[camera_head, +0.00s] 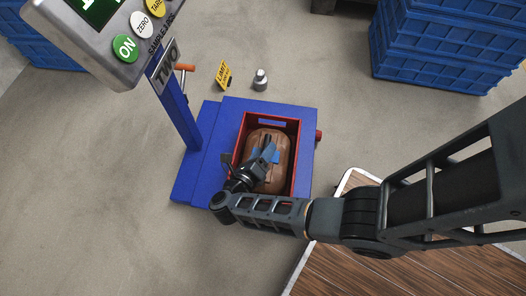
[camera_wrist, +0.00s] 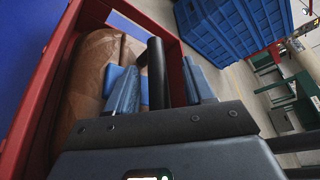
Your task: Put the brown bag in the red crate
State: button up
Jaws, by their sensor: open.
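The brown bag (camera_head: 282,175) lies inside the red crate (camera_head: 298,150), which stands on a blue floor scale. My gripper (camera_head: 270,150) is over the crate, low above the bag, with its blue fingers apart. In the wrist view, the bag (camera_wrist: 92,85) fills the crate to the left of the fingers, and the crate's red wall (camera_wrist: 45,90) runs along the left. A dark bar (camera_wrist: 157,70) shows between the fingers; I cannot tell what it belongs to. My gripper hides part of the bag, and I cannot tell whether the fingers touch it.
The blue scale (camera_head: 215,120) carries a post with a display panel (camera_head: 110,35) at upper left. A yellow sign (camera_head: 223,74) and a metal weight (camera_head: 260,79) are behind it. Stacked blue crates (camera_head: 440,50) stand at upper right. A wooden-topped surface (camera_head: 345,265) is at lower right.

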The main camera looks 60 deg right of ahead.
jog(key=v, duration=1.2)
jog(key=shift+p, duration=0.45)
jog(key=d+n+t, duration=0.1)
jog(key=s+d+n+t, duration=0.1)
jog(key=shift+d+t, duration=0.35)
jog(key=shift+t, duration=0.05)
jog(key=s+d+r+n+t+y, duration=0.2)
jog(key=r+n+t, duration=0.3)
jog(key=r+n, duration=0.1)
jog(key=s+d+r+n+t+y, duration=0.1)
jog(key=s+d+r+n+t, duration=0.15)
jog(key=r+n+t, duration=0.3)
jog(key=s+a+r+n+y, duration=0.3)
jog(key=s+r+n+y, duration=0.3)
jog(key=r+n, duration=0.4)
jog(key=s+a+r+n+y, duration=0.3)
jog(key=s+r+n+y, duration=0.3)
jog(key=n, duration=1.3)
notch_tip(320, 180, up, 4)
jog(key=shift+s+a+f, duration=0.15)
jog(key=shift+s+a, duration=0.25)
jog(key=shift+s, duration=0.7)
jog(key=shift+t, duration=0.25)
